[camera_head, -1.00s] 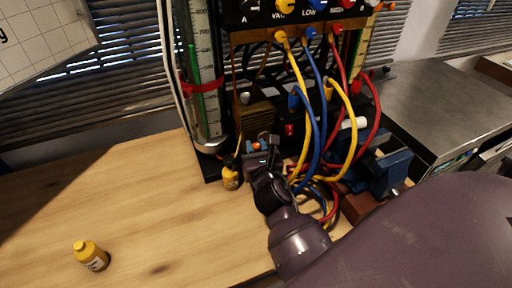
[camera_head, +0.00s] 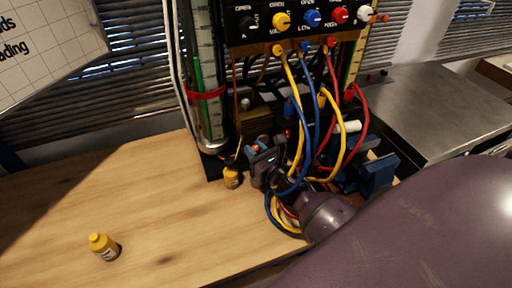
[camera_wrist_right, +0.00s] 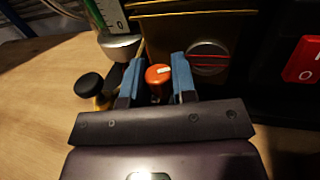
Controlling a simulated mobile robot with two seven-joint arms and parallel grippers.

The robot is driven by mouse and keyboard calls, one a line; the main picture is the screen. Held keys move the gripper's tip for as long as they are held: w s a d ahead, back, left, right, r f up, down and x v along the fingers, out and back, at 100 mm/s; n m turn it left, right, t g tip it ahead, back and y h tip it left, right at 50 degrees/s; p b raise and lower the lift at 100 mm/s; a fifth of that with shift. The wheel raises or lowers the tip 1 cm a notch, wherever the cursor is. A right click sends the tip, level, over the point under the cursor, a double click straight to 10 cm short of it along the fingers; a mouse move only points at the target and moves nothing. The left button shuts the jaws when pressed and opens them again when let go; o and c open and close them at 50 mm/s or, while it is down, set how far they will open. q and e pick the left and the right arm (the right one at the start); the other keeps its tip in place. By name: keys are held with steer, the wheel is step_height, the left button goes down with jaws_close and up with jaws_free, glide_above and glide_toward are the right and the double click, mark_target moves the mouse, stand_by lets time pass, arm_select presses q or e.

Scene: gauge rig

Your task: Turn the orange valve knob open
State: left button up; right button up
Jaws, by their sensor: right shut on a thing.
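The orange valve knob (camera_wrist_right: 158,73) sits low at the front of the gauge rig, with a pale mark on its top. In the wrist view it lies between the two blue-padded fingers of my right gripper (camera_wrist_right: 157,82), which is shut on it. In the head view the right gripper (camera_head: 260,156) reaches the rig's base, and only a small part of the orange knob (camera_head: 254,148) shows above the fingers. How far the knob is turned cannot be told. My left gripper is out of view.
Blue, yellow and red hoses (camera_head: 318,130) hang close around my right wrist. A blue vise (camera_head: 376,173) is at the right.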

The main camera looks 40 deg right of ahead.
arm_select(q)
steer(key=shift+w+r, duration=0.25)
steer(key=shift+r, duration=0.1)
arm_select(e)
steer(key=shift+n+y, duration=0.5)
steer(key=shift+y, duration=0.2)
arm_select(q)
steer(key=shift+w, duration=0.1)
arm_select(e)
steer(key=shift+y, duration=0.4)
steer(key=o, duration=0.9)
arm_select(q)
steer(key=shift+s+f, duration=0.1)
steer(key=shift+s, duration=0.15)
arm_select(e)
steer(key=shift+d, duration=0.1)
steer(key=shift+w+h, duration=0.1)
steer(key=shift+h, duration=0.3)
